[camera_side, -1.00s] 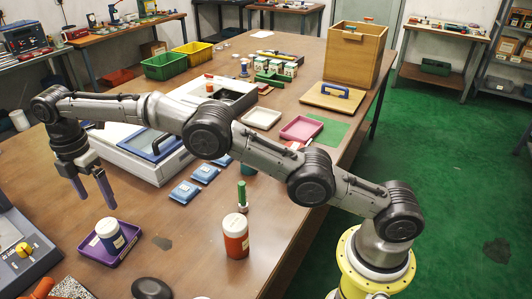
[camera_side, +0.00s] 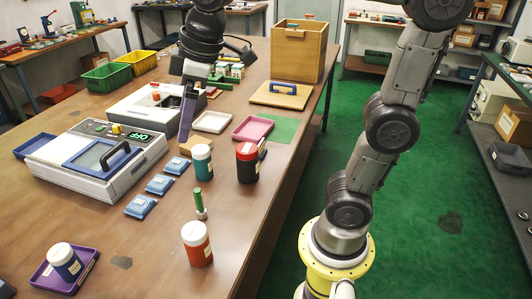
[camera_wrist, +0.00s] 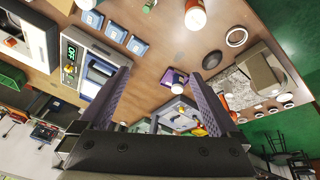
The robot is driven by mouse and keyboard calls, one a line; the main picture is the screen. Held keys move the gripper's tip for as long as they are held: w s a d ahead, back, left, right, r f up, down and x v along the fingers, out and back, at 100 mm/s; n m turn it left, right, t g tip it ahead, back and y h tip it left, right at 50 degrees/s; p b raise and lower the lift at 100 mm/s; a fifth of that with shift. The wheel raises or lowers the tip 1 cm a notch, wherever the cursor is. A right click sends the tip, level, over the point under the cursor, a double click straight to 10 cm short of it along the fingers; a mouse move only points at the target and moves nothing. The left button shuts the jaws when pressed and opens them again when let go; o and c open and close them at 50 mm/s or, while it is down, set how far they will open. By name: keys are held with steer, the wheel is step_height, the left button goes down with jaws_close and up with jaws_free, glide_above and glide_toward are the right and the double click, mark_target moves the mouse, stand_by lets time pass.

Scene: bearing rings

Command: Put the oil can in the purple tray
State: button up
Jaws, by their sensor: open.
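The purple tray (camera_side: 84,277) lies on the table at the front left. A blue can with a white lid (camera_side: 66,262) stands upright in it. I cannot read its label, so I cannot tell whether it is the oil can. The tray also shows in the wrist view (camera_wrist: 168,77), between my fingers but far beyond them. My gripper (camera_side: 185,138) is over the middle of the table, far from the tray. In the wrist view its two fingers (camera_wrist: 159,73) are wide apart with nothing held between them.
A white machine (camera_side: 100,160) is at left. A pink tray (camera_side: 253,128) lies behind.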

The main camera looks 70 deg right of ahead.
steer(key=s+d+f+m, duration=0.2)
steer(key=s+f+m, duration=0.1)
steer(key=s, duration=0.4)
steer(key=s+d+f+m+t, duration=0.1)
steer(key=s+f+m, duration=0.2)
steer(key=s+f, duration=0.2)
steer(key=s, duration=0.3)
steer(key=shift+d+f+t, duration=0.2)
steer(key=shift+d+t, duration=0.1)
steer(key=shift+d, duration=0.05)
